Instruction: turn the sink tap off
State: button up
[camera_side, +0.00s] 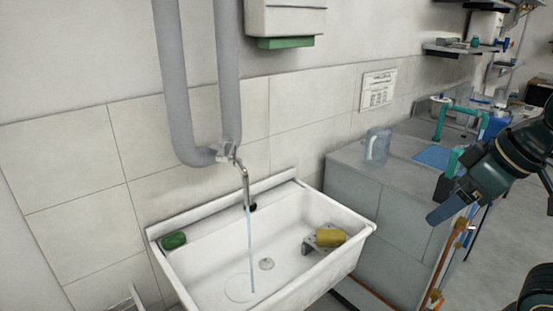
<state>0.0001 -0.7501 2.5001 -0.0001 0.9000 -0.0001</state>
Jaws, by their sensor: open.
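The sink tap (241,169) is on the wall pipes above the white sink (160,242). A thin blue stream of water (250,245) runs from its spout down into the basin. The tap's handle is too small to make out clearly. My gripper (440,208) is at the right of the view, well apart from the tap and to the right of the sink, in front of the grey cabinet. It looks empty. The gap between its fingers is hard to see from this side.
A green soap (174,240) lies on the sink's left rim. A yellow sponge (331,237) sits on a holder at the right inside the basin. A clear jug (377,146) stands on the grey counter (350,165). Thick grey pipes (172,80) run down the wall behind the tap.

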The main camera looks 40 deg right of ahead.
jog(key=c, duration=0.7)
jog(key=shift+w+a+r, duration=0.15)
jog(key=shift+w+r, duration=0.15)
jog(key=shift+w, duration=0.2)
jog(key=c, duration=0.7)
jog(key=w+a+r+m+y, duration=0.1)
jog(key=w, duration=0.4)
jog(key=w+a+r+m+y, duration=0.1)
jog(key=w+r, duration=0.1)
jog(key=w, duration=0.3)
jog(key=w+a+r+m, duration=0.2)
jog(key=w, duration=0.3)
jog(key=shift+w+r+t+y, duration=0.2)
jog(key=shift+r+t+y, duration=0.05)
jog(key=shift+t+y, duration=0.15)
grip_shut()
jog(key=w+a+m+y, duration=0.1)
jog(key=w+m+y, duration=0.2)
jog(key=w, duration=1.2)
jog(key=shift+a+m+y, duration=0.15)
jog(key=shift+m+y, duration=0.25)
jog(key=shift+m, duration=0.6)
